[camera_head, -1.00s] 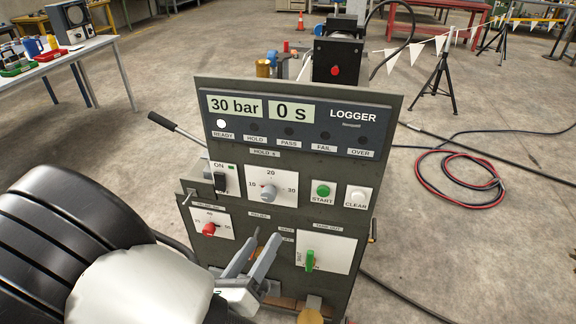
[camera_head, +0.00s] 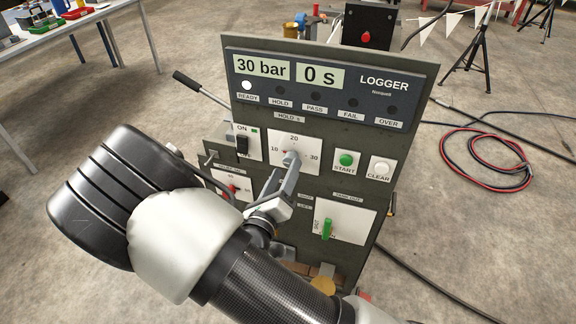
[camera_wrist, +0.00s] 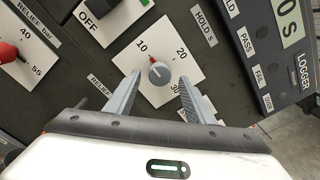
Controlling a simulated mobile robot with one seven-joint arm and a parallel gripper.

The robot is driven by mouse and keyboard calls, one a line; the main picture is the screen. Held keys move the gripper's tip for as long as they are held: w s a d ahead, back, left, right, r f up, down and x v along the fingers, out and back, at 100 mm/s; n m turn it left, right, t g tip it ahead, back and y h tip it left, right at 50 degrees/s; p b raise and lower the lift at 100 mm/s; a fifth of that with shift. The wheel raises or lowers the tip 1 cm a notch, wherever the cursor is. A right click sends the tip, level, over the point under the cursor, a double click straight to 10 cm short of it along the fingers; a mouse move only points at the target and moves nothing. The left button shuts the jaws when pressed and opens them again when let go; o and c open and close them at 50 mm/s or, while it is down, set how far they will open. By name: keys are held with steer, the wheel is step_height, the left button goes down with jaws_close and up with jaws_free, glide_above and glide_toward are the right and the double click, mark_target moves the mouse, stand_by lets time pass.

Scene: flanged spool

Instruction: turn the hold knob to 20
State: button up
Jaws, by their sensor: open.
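The hold knob (camera_wrist: 159,73) is a grey round knob with a red mark and a white pointer line, on a white plate (camera_wrist: 185,45) marked 10, 20 and 30. In the wrist view its pointer looks turned towards the 10 side. My gripper (camera_wrist: 153,90) is open, with one finger on each side just short of the knob; I cannot tell whether either touches it. In the head view the knob (camera_head: 291,158) is partly covered by my gripper (camera_head: 281,178). The display (camera_head: 320,75) reads 0 s.
An ON/OFF switch (camera_head: 242,145) is left of the knob. The green START button (camera_head: 346,160) and white CLEAR button (camera_head: 380,169) are to the right. A red relief knob (camera_head: 233,189) and a green lever (camera_head: 326,229) sit lower. A black lever (camera_head: 189,82) sticks out left.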

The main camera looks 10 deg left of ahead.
mark_target(289, 163)
steer(key=shift+w+d, duration=0.2)
steer(key=shift+w, duration=1.35)
steer(key=shift+c, duration=0.3)
steer(key=c, duration=1)
